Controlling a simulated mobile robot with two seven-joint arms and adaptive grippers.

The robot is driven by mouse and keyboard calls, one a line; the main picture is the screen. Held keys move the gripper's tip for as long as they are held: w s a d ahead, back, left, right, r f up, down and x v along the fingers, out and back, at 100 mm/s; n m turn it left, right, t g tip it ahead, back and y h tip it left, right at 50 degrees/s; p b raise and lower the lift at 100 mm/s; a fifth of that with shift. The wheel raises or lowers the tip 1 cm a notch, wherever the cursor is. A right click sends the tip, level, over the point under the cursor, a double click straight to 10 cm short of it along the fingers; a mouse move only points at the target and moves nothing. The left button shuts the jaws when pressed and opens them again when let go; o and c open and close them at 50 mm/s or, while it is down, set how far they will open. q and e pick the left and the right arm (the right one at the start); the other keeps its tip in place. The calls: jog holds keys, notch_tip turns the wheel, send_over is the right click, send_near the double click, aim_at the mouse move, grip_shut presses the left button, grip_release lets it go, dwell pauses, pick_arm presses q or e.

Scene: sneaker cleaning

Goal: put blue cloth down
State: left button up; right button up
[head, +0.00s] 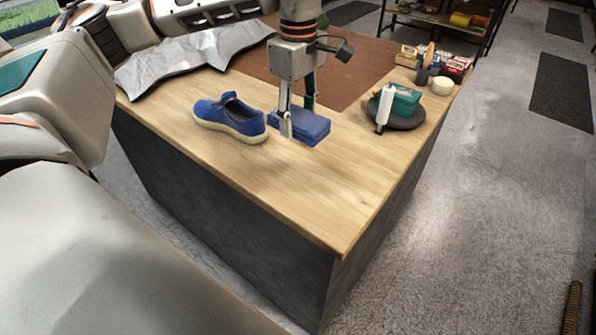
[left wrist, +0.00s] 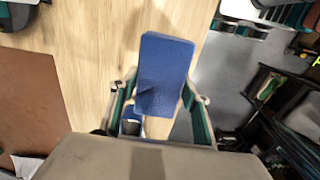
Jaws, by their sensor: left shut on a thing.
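The blue cloth (head: 307,126) is a folded, flat block between the fingers of my left gripper (head: 297,118), just right of the blue sneaker's toe in the head view. My left gripper is shut on it. In the left wrist view the cloth (left wrist: 164,65) sticks out past the fingers over the wooden top. I cannot tell whether its underside touches the wood. The blue sneaker (head: 230,115) with a pale sole stands upright on the wooden table (head: 300,190). My right gripper is not in view.
A round dark tray (head: 402,122) holds a teal box (head: 404,99) and a white bottle (head: 385,106). Small boxes and jars stand behind it. A brown mat (head: 345,75) and crumpled silver sheet (head: 180,62) lie at the back. The table's front part is bare.

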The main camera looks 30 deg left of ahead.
aim_at(298, 178)
pick_arm(q)
notch_tip(298, 178, down, 15)
jog(key=shift+f, duration=0.1)
dwell(0.4)
jog(key=shift+f, duration=0.2)
jog(key=o, duration=1.1)
jog(key=shift+r, duration=0.1)
notch_tip(298, 178, up, 12)
jog(key=shift+r, duration=0.1)
